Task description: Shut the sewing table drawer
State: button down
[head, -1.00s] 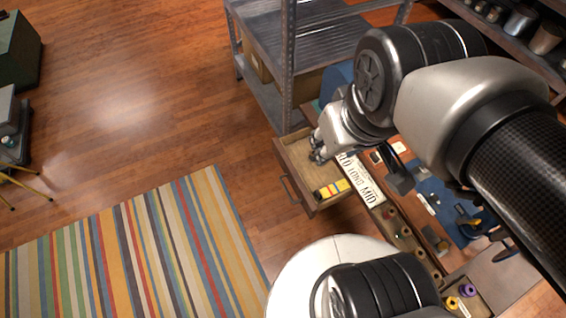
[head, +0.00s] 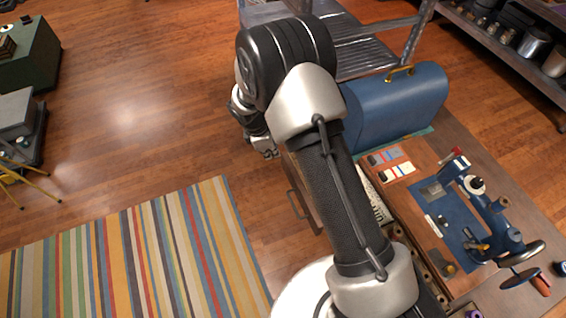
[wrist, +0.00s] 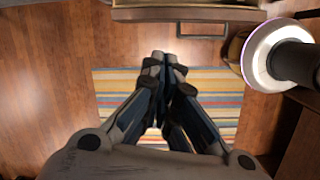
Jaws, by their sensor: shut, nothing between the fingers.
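The sewing table (head: 405,200) stands at the right in the head view. Its drawer (head: 302,190) sticks out open to the left, with a dark handle (head: 297,204) on its front. My arm covers most of the drawer's inside. My gripper (head: 268,152) is shut and empty, beyond the drawer's far front corner and out over the floor side. In the wrist view the shut fingertips (wrist: 165,59) are near the drawer front (wrist: 190,14) at the top, with its handle (wrist: 202,33) just below. I see a gap between fingertips and drawer.
A blue case (head: 395,115) and a sewing machine (head: 490,210) stand on the table. A metal shelf (head: 375,55) is behind. A striped rug (head: 140,255) and clear wooden floor lie to the left.

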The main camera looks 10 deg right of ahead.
jog(key=d+f+n+b, duration=0.1)
jog(key=d+f, duration=0.1)
jog(key=f, duration=0.7)
jog(key=d+f+n+b, duration=0.1)
jog(key=d+f+b, duration=0.1)
jog(key=f, duration=0.8)
jog(key=shift+w+d+n, duration=0.25)
jog(key=shift+d+n, duration=0.05)
jog(key=shift+n, duration=0.1)
jog(key=w+d, duration=0.1)
jog(key=d, duration=0.3)
jog(key=w+d+b, duration=0.1)
jog(key=d, duration=0.3)
jog(key=w+d+b, duration=0.1)
jog(key=d, duration=0.4)
jog(key=shift+w, duration=0.25)
